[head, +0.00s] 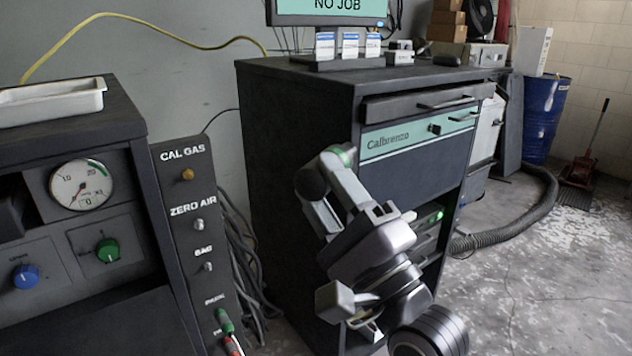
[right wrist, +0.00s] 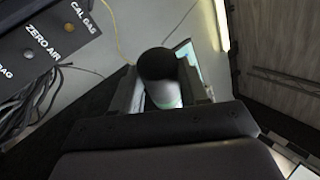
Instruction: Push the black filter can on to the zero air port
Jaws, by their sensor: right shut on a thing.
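The black filter can (head: 311,183) is between the fingers of my right gripper (head: 330,188), which is shut on it. In the head view its black end points left and a pale, green-ringed end shows above. In the right wrist view the can (right wrist: 157,64) shows its dark end, with a white and green part nearer the gripper. The zero air port (head: 198,225) is a small silver fitting on the dark panel, left of the can and clearly apart from it. The port also shows in the right wrist view (right wrist: 28,54). My left gripper is not in view.
The brass cal gas port (head: 187,174) sits above and the bag port (head: 207,267) below. Cables (head: 240,255) hang right of the panel. A dark cabinet (head: 290,130) stands behind my right gripper. A gauge bench (head: 75,240) is at left.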

